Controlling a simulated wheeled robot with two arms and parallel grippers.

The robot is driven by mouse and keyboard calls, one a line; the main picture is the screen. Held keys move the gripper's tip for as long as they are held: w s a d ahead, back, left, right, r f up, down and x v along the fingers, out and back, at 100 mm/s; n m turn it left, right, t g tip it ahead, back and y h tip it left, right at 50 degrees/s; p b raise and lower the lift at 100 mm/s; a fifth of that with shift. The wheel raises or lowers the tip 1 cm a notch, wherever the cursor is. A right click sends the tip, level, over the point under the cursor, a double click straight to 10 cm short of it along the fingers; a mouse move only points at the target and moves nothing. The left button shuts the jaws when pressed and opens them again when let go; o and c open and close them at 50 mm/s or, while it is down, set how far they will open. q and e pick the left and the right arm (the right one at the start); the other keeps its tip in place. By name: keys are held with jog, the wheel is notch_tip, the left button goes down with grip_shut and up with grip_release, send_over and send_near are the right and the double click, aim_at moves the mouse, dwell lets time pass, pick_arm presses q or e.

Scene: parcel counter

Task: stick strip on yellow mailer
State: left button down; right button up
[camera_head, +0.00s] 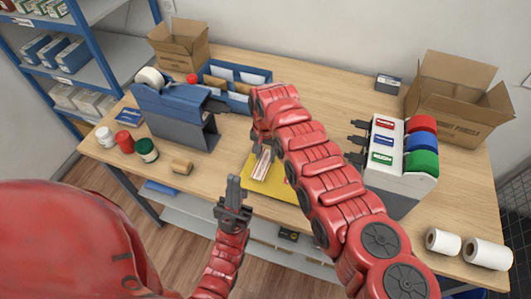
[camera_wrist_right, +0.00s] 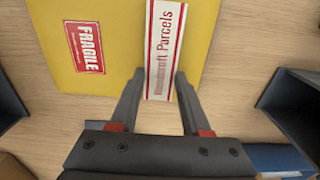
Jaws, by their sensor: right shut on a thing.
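The yellow mailer (camera_head: 285,200) lies flat on the counter, partly covered by my right arm in the head view. In the right wrist view the mailer (camera_wrist_right: 110,20) carries a red FRAGILE label (camera_wrist_right: 84,46). A white strip (camera_wrist_right: 163,55) with red edges and red lettering lies over the mailer; it also shows in the head view (camera_head: 262,167). My right gripper (camera_wrist_right: 161,75) is shut on the near end of the strip. I cannot tell whether the strip touches the mailer along its length. My left gripper (camera_head: 234,183) is in front of the counter, apart from the mailer, its fingers seen edge-on.
A white dispenser with coloured rolls (camera_head: 397,160) stands right of my right arm. Cardboard boxes (camera_head: 455,105) and a blue organiser (camera_head: 238,90) are behind.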

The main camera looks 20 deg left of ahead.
jog(key=shift+w+f, duration=0.1)
jog(key=shift+f, duration=0.3)
jog(key=shift+r, duration=0.1)
jog(key=o, duration=0.9)
jog(key=shift+c, duration=0.2)
jog(key=shift+r, duration=0.1)
jog(key=shift+r+p, duration=1.15)
jog(key=shift+r, duration=0.2)
jog(key=shift+r+p, duration=0.85)
jog(key=shift+r, duration=0.45)
